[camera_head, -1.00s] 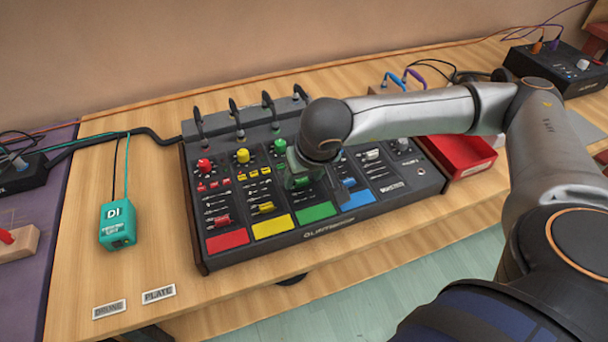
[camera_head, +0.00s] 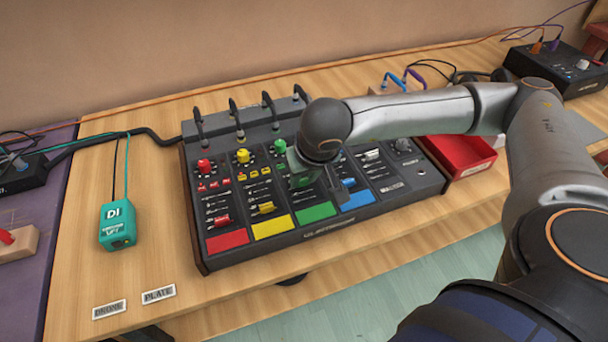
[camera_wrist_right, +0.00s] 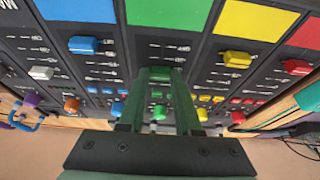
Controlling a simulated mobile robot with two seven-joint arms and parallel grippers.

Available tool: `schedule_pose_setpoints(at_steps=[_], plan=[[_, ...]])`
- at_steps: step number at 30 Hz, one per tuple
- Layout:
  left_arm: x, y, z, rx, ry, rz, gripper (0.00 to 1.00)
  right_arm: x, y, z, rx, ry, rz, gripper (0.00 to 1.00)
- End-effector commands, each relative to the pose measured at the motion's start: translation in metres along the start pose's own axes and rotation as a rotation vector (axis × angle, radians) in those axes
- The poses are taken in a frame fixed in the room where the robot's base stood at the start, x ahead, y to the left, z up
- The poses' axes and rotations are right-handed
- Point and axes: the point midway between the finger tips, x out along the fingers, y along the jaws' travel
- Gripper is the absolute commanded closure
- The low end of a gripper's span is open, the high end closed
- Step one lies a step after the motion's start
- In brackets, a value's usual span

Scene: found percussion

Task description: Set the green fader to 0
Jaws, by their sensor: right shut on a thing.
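The mixer (camera_head: 200,262) stands on the wooden table, with red, yellow, green, blue and white channels. My right gripper (camera_head: 304,182) reaches down over the green channel, just above its green label patch (camera_head: 316,211). In the right wrist view, my right gripper (camera_wrist_right: 158,88) is shut on the green fader (camera_wrist_right: 158,74), whose cap shows between the fingertips. The green patch (camera_wrist_right: 165,12) lies just beyond it. In the head view my gripper and wrist hide most of the fader and its scale. My left gripper is not in view.
The red fader (camera_head: 222,221) and yellow fader (camera_head: 266,207) are left of my gripper, the blue fader (camera_head: 349,183) right. Cables (camera_head: 235,115) rise behind the mixer.

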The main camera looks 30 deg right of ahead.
Motion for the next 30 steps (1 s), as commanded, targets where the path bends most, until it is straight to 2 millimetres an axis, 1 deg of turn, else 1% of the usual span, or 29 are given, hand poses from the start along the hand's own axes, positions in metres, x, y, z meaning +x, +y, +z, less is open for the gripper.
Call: schedule_pose_setpoints(at_steps=[23, 27, 30], plan=[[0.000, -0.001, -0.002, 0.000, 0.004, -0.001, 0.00, 0.000, 0.000, -0.001, 0.001, 0.001, 0.000, 1.00], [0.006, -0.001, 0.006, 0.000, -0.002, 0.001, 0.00, 0.006, 0.000, -0.008, 0.003, 0.004, 0.000, 1.00], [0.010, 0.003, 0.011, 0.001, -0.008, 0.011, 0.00, 0.009, 0.000, -0.015, 0.003, 0.003, -0.001, 1.00]])
